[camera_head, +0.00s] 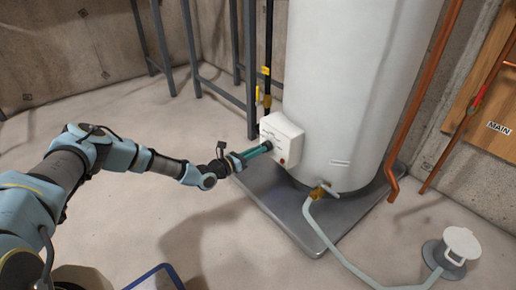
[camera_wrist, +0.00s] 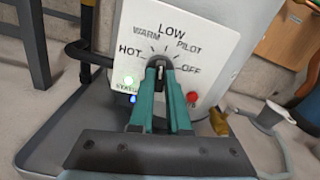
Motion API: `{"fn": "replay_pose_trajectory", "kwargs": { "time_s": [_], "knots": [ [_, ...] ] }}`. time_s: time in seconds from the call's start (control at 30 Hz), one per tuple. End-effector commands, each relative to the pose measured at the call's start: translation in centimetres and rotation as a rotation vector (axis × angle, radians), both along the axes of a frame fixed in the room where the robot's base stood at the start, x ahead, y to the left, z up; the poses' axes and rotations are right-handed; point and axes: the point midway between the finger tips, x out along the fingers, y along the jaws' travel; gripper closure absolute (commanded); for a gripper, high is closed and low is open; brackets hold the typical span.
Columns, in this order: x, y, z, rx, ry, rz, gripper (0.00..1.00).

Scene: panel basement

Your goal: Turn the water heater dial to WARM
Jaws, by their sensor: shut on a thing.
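The water heater's white control box (camera_head: 281,138) sits low on the front of the white tank (camera_head: 345,80). In the wrist view its panel (camera_wrist: 207,33) reads HOT, WARM, LOW, PILOT and OFF in an arc around a dark dial (camera_wrist: 160,73). My gripper (camera_wrist: 160,66) is shut on the dial, one teal finger on each side. The fingers hide much of the dial, so I cannot tell surely which label it points at. In the head view my gripper (camera_head: 266,147) reaches the box from the left, and the dial is hidden.
A brass drain valve (camera_head: 320,191) with a hose is below the box. Metal legs (camera_head: 250,70) stand behind.

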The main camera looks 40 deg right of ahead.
Motion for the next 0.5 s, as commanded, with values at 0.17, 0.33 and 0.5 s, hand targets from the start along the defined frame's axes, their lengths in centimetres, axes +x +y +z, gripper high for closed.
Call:
{"fn": "replay_pose_trajectory", "kwargs": {
  "time_s": [0.17,0.33,0.5],
  "knots": [
    [0.07,0.07,-0.03,0.009,0.158,0.001,1.0],
    [0.06,0.07,-0.15,0.018,0.287,0.0,1.0],
    [0.14,0.04,-0.14,0.022,0.384,0.001,1.0]
  ]
}}
